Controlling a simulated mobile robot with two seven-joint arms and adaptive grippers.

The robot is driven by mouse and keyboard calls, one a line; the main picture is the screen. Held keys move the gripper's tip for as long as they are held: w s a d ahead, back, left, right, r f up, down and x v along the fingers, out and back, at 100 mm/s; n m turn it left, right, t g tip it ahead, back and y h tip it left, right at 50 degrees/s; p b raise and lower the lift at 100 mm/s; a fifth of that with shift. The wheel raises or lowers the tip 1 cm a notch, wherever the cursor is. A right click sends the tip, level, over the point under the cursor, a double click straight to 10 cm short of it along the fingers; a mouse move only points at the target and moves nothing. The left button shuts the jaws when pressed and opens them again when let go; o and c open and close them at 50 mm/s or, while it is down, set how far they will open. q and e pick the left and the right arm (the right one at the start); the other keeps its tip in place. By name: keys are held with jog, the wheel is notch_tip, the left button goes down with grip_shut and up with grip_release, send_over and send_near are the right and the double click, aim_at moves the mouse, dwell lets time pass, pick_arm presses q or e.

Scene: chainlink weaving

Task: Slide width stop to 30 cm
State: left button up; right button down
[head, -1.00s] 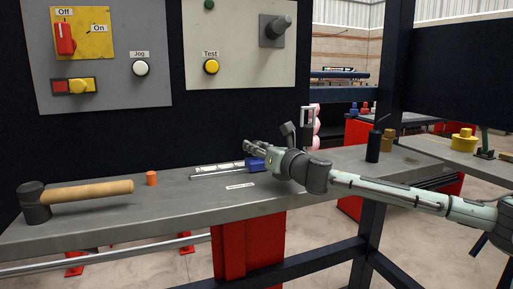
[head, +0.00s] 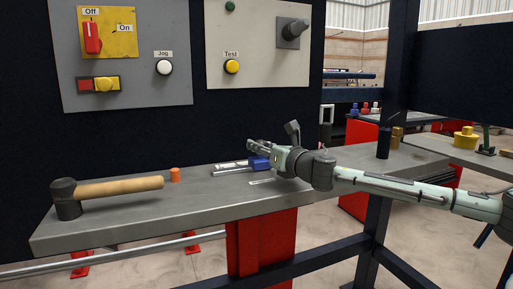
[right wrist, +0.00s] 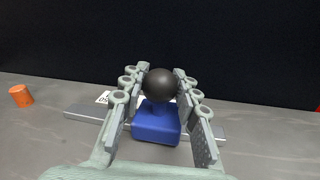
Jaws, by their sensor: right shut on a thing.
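The width stop is a blue block (head: 259,162) on a pale metal rail (head: 228,168) lying on the bench. In the right wrist view the blue block (right wrist: 156,126) has a round black knob (right wrist: 160,84) on top. My right gripper (head: 251,148) reaches in from the right. Its fingers, also seen in the right wrist view (right wrist: 161,74), are closed in on either side of the knob. Bare rail (right wrist: 85,112) shows to the left of the block, with a short piece to its right. My left gripper is out of view.
An orange cylinder (head: 174,174) stands on the grey bench (head: 190,207) left of the rail. A hammer (head: 118,187) lies farther left. Control panels (head: 122,60) are on the dark wall behind. A dark bottle (head: 384,143) stands to the right.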

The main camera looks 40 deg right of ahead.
jog(key=shift+w+a, duration=0.1)
jog(key=shift+a, duration=0.2)
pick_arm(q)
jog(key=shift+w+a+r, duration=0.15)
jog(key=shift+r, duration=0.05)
pick_arm(e)
jog(key=shift+d, duration=0.1)
jog(key=c, duration=1.1)
grip_release()
jog(key=shift+d, duration=0.1)
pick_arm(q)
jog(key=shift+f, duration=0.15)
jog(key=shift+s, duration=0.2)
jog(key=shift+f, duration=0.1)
pick_arm(e)
jog(key=shift+s+f, duration=0.1)
jog(key=shift+s, duration=0.3)
jog(key=s, duration=1)
jog(key=shift+s+a, duration=0.3)
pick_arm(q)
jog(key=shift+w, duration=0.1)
pick_arm(e)
jog(key=shift+s, duration=0.35)
